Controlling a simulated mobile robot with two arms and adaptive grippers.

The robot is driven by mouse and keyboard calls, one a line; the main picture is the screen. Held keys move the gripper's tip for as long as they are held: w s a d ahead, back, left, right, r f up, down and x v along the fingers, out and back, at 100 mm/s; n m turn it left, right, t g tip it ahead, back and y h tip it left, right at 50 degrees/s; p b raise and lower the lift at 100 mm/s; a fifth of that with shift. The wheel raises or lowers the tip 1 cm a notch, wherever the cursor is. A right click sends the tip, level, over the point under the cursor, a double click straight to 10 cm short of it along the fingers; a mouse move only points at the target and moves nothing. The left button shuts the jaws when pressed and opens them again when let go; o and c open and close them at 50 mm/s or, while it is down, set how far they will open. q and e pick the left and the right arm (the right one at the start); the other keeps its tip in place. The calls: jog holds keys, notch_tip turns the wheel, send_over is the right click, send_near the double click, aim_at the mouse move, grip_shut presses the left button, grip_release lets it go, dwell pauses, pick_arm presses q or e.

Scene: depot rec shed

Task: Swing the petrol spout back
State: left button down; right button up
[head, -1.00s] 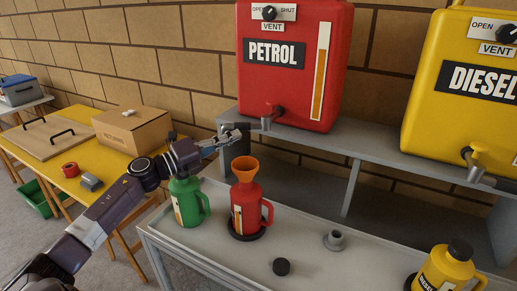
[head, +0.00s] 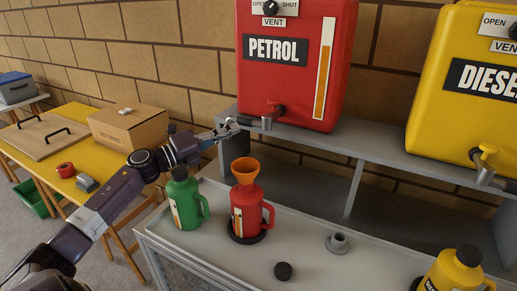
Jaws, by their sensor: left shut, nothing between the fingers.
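The red petrol tank (head: 270,80) stands on the grey shelf against the brick wall. Its petrol spout (head: 267,122) is at the tank's lower front, with a dark end reaching left. My left gripper (head: 233,125) is shut and empty, just left of the spout's end. I cannot tell whether its fingertips touch the spout. Below stands a red jug with an orange funnel (head: 246,172), upright on a dark round base. My right gripper is not in view.
A green jug (head: 184,200) stands beneath my left wrist. A yellow diesel tank (head: 465,95) and a yellow jug (head: 455,272) are at right. A black cap (head: 283,271) and a grey fitting (head: 337,242) lie on the bench. A cardboard box (head: 130,127) is at left.

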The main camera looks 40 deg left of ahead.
pick_arm(q)
jog(key=shift+w+a+r, duration=0.1)
jog(key=shift+a+r, duration=0.45)
jog(key=shift+r, duration=0.05)
jog(key=d+f+v, duration=0.1)
jog(key=v, duration=1.1)
jog(key=shift+f, duration=0.1)
